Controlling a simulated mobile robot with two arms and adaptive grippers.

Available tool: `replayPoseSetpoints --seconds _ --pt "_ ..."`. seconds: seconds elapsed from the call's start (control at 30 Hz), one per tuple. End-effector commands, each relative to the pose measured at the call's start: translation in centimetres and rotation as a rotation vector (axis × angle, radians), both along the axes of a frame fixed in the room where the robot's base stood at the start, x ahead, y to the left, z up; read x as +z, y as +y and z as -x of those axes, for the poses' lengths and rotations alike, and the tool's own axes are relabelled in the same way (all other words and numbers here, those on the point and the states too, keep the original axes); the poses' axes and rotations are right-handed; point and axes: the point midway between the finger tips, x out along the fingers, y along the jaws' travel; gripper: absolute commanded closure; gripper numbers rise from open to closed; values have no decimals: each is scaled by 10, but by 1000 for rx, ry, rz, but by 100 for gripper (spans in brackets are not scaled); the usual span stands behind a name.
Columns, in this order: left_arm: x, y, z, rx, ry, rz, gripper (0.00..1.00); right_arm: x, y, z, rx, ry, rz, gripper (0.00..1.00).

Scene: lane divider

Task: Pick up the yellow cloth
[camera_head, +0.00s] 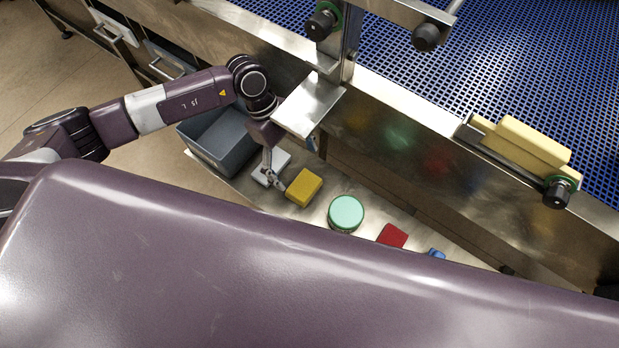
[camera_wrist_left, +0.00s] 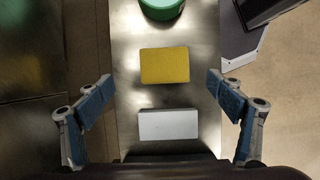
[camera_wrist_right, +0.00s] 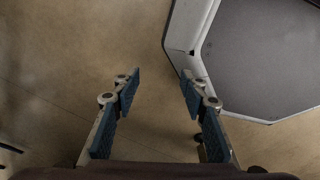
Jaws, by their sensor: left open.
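The yellow cloth (camera_head: 304,187) is a folded rectangular block lying on a narrow metal shelf beside the conveyor. In the left wrist view the yellow cloth (camera_wrist_left: 165,65) lies flat near the middle, beyond the fingertips. My left gripper (camera_head: 272,180) hangs over the shelf near the yellow cloth and a white folded cloth (camera_wrist_left: 168,124). In the left wrist view my left gripper (camera_wrist_left: 162,88) is wide open and empty. My right gripper (camera_wrist_right: 160,80) is open and empty above the bare floor; it does not show in the head view.
A green round container (camera_head: 346,213), a red cloth (camera_head: 392,236) and a small blue item (camera_head: 436,253) lie farther along the shelf. A grey bin (camera_head: 222,143) stands at its left end. The conveyor frame (camera_head: 400,110) and a metal bracket (camera_head: 308,104) rise close by.

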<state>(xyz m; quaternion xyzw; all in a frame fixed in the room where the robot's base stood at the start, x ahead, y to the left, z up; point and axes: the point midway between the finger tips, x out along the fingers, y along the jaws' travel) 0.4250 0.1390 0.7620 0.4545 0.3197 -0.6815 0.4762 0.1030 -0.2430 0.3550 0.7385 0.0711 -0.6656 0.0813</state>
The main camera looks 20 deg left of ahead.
Motion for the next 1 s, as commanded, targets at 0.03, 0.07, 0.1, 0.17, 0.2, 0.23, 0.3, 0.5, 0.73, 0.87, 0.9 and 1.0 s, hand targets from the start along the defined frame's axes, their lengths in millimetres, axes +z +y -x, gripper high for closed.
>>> replayPoseSetpoints --seconds 0.03,0.07,0.1,0.17,0.2,0.23,0.3,0.5,0.73,0.87,0.9,1.0 --pt "-5 -2 2 0 5 -1 15 2 1 4 0 4 -1 60" --pt "-8 -3 3 0 5 -1 15 3 2 6 -1 7 -2 60" --pt "-12 -5 3 0 3 0 15 4 4 9 -1 11 -4 60" --pt "-18 -7 5 0 4 1 15 5 7 14 -2 18 -8 60" --pt "-22 -8 6 -1 4 0 15 7 9 17 -3 23 -10 60" --pt "-25 -9 7 0 5 -1 15 9 11 19 -3 26 -12 60" --pt "-34 -11 11 0 7 0 15 15 14 23 -4 31 -15 60" --pt "-61 -19 15 1 3 0 15 21 15 20 -1 27 -16 60" --pt "-68 -21 15 0 0 0 15 21 9 10 0 14 -10 60" --pt "-68 -21 15 0 0 0 20 21 7 9 1 12 -8 60" --pt "-68 -21 15 1 0 0 24 21 6 9 1 12 -8 60" --pt "-68 -21 15 1 0 0 35 21 6 9 1 13 -6 60"
